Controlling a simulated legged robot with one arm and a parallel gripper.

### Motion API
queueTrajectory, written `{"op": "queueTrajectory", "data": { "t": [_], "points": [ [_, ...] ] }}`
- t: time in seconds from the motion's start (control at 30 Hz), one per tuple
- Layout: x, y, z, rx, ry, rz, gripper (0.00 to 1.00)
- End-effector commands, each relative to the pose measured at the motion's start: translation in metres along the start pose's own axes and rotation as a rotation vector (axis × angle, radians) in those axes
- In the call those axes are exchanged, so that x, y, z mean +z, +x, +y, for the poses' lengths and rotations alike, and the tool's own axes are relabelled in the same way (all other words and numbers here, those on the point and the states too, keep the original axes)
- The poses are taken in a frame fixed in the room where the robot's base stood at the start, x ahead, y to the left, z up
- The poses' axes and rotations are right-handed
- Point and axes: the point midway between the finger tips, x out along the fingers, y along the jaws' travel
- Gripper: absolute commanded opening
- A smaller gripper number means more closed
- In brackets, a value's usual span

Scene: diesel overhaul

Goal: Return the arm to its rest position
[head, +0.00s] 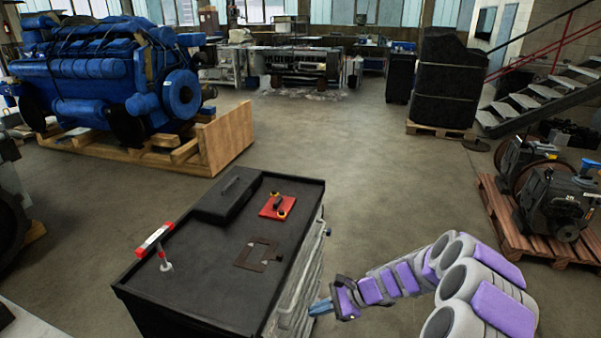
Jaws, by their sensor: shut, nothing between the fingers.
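My gripper (320,307) is at the end of my purple and grey arm, in the lower middle of the head view. It is shut and looks empty. It is just right of the black tool cabinet (200,290), near the cabinet's drawer side. Whether it touches the cabinet cannot be told. My arm is bent, reaching in from the right edge of the view.
On the cabinet are a black case (228,193), a red plate (279,206), a brown flat piece (257,254) and a red-white tool (155,240). A blue engine (100,75) stands back left. Pallets (495,205) stand right. The middle floor is clear.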

Motion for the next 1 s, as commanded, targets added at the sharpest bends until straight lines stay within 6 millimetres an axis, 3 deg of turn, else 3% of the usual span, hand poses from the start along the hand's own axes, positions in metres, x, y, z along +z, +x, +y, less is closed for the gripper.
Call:
{"op": "queueTrajectory", "data": {
  "t": [0.03,0.2,0.5,0.73,1.0],
  "points": [
    [0.023,-0.004,0.004,0.03,-0.064,-0.002,0.0],
    [0.082,-0.019,0.027,0.134,-0.267,0.007,0.0],
    [0.156,-0.049,0.09,0.333,-0.589,0.07,0.0],
    [0.188,-0.078,0.146,0.492,-0.795,0.154,0.0],
    [0.201,-0.121,0.214,0.679,-0.977,0.277,0.0]
  ]
}}
